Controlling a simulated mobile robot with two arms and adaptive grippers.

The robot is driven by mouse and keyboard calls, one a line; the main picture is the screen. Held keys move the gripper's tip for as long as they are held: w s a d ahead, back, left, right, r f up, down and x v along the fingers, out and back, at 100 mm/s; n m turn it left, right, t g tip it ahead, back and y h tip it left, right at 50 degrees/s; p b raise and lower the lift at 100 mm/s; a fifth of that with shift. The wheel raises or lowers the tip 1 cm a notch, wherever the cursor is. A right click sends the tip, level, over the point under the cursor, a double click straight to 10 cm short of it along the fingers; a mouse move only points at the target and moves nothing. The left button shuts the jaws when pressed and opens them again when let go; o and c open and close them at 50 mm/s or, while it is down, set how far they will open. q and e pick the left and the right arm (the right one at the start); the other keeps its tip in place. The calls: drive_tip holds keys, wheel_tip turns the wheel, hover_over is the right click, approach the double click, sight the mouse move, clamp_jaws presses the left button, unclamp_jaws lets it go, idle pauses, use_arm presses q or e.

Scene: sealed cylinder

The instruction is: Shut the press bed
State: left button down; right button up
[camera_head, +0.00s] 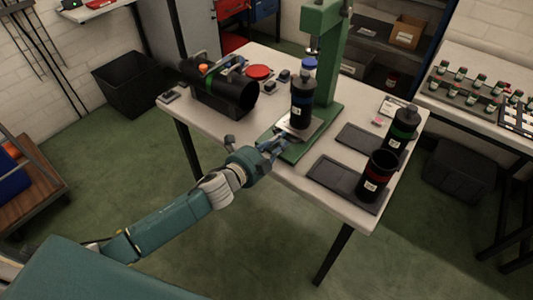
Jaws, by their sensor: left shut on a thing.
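The green press (328,55) stands on the white table, its column rising behind its green base (306,146). The press bed (312,129) is a light metal plate low on the press. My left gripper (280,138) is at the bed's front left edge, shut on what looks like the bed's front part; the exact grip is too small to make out. My right gripper is not in view.
A red disc (258,72) lies at the back. Green floor is free in front.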

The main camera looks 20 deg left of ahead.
use_arm(q)
drive_tip(key=shift+x, duration=0.9)
drive_tip(key=shift+w+r, duration=0.15)
drive_tip(key=shift+w, duration=0.1)
drive_tip(key=shift+w+d+r, duration=0.1)
drive_tip(key=shift+w+d, duration=0.05)
drive_tip(key=shift+w, duration=0.1)
drive_tip(key=c, duration=1.8)
unclamp_jaws()
drive_tip(key=shift+w, duration=0.1)
drive_tip(key=shift+o, duration=0.7)
drive_tip(key=shift+w+d, duration=0.1)
drive_tip(key=shift+v, duration=4)
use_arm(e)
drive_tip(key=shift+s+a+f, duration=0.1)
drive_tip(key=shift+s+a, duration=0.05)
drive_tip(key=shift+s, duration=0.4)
